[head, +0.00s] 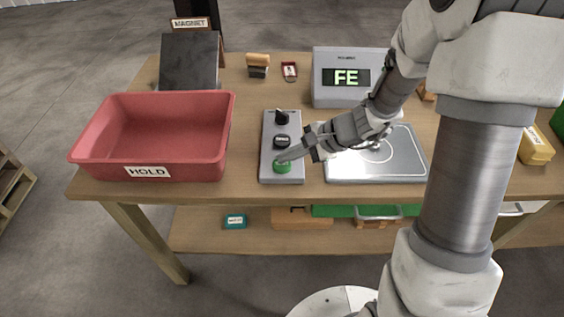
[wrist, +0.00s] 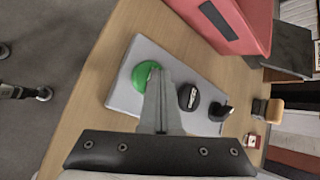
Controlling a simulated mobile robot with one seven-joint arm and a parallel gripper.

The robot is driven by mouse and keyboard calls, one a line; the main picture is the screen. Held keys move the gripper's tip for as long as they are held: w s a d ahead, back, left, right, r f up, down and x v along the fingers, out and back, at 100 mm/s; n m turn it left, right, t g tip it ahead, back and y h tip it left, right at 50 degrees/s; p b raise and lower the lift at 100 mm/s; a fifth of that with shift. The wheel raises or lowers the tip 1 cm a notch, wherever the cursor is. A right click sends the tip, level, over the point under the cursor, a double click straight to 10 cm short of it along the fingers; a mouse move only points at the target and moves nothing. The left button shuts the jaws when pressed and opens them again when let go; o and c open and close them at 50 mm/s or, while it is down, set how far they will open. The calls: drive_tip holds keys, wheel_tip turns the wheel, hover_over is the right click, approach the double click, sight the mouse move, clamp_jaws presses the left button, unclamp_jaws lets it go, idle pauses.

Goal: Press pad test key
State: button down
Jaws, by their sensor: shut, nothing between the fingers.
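A grey control box (head: 267,150) stands on the table with a green key (head: 282,167) near its front edge, a black labelled key (head: 282,142) in the middle and a black knob (head: 281,117) at the back. The silver pad (head: 410,165) with a ring mark lies right of the box, partly behind my arm.
A red HOLD bin (head: 150,172) stands left of the box. A grey display unit (head: 330,94) behind the pad reads FE. A dark slanted panel (head: 188,60), a MAGNET sign (head: 190,23), a brown-topped block (head: 258,62) and a small red item (head: 290,70) stand at the back.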

sight(287, 164)
drive_tip(key=shift+r, duration=0.1)
drive_tip(key=shift+r+p, duration=0.5)
drive_tip(key=shift+r, duration=0.25)
wheel_tip(287, 164, up, 5)
drive_tip(key=p, duration=0.3)
drive_tip(key=shift+f, duration=0.2)
drive_tip(key=shift+r+p, duration=0.15)
drive_tip(key=shift+p, duration=0.15)
idle(0.4)
